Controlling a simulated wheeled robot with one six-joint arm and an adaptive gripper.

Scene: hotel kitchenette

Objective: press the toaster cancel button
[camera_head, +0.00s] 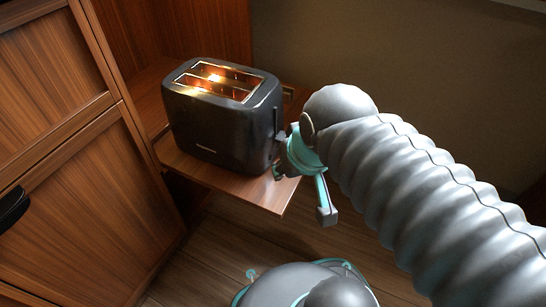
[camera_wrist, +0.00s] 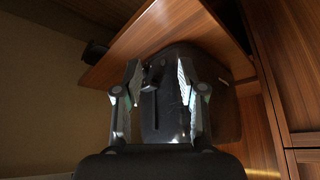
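The black toaster (camera_head: 218,128) stands upright on a wooden shelf, its two top slots glowing orange. My gripper (camera_head: 281,158) is at the toaster's right end, low down. In the wrist view the toaster's dark end panel (camera_wrist: 168,118) fills the space beyond my gripper (camera_wrist: 160,72). The two fingers are apart with nothing held between them. A narrow slot with a small lever (camera_wrist: 149,86) shows on the panel between the fingers. I cannot make out the cancel button, and I cannot tell whether a fingertip touches the toaster.
The wooden shelf (camera_head: 240,190) juts out under the toaster. Wooden cabinet doors (camera_head: 75,190) with a dark handle (camera_head: 13,207) stand at the left. A plain wall (camera_head: 430,75) is behind. The wooden floor (camera_head: 215,240) is open below the shelf.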

